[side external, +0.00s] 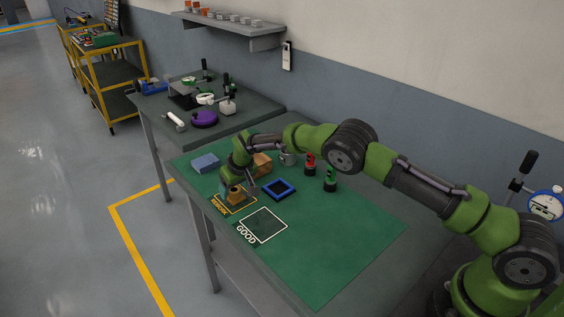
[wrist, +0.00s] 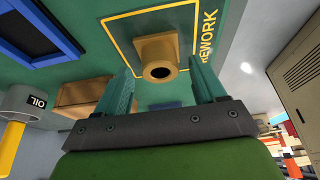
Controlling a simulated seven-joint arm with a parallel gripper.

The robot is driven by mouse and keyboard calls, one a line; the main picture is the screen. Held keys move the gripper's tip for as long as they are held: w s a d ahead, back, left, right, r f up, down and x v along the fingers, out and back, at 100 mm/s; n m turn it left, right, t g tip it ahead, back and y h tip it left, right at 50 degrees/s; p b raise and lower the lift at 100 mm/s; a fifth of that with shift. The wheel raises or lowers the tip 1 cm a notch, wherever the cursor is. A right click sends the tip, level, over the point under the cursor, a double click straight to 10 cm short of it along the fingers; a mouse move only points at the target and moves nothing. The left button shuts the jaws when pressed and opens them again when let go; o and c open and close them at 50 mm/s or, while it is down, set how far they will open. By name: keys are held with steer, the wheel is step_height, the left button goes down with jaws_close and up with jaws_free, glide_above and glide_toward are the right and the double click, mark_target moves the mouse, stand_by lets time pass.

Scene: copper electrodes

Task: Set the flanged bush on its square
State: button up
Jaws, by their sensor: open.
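The flanged bush (wrist: 160,58) is brass-coloured, with a squarish flange and a round bore facing the wrist camera. It stands inside the yellow-outlined REWORK square (wrist: 122,22), flange down as far as I can tell. In the side external view the bush (side external: 235,197) is partly hidden by my gripper (side external: 236,186), which is just above it. In the wrist view my gripper (wrist: 163,68) is open, with one green finger on each side of the bush and no visible contact. The white-outlined GOOD square (side external: 263,224) is empty.
A blue-rimmed tray (side external: 279,189), brown box (side external: 262,165), grey cup (side external: 288,159) and blue block (side external: 205,163) are near my gripper. A red bottle (side external: 310,164) and a green bottle (side external: 330,181) stand right. The green mat's front right is clear.

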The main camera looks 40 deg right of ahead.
steer(key=s+d+r+m+y, duration=0.1)
steer(key=s+d+r, duration=0.1)
steer(key=s+r, duration=0.65)
steer(key=s+d+r+m+t, duration=0.15)
steer(key=s+r, duration=0.35)
steer(key=r, duration=0.6)
steer(key=s+d+r+y, duration=0.1)
steer(key=s+d+r, duration=0.1)
steer(key=s+r, duration=0.55)
steer(key=s+d+r+m+t, duration=0.1)
steer(key=s+r, duration=0.1)
steer(key=s, duration=1.8)
steer(key=shift+s+d, duration=0.35)
steer(key=shift+s, duration=0.05)
steer(key=shift+m, duration=0.25)
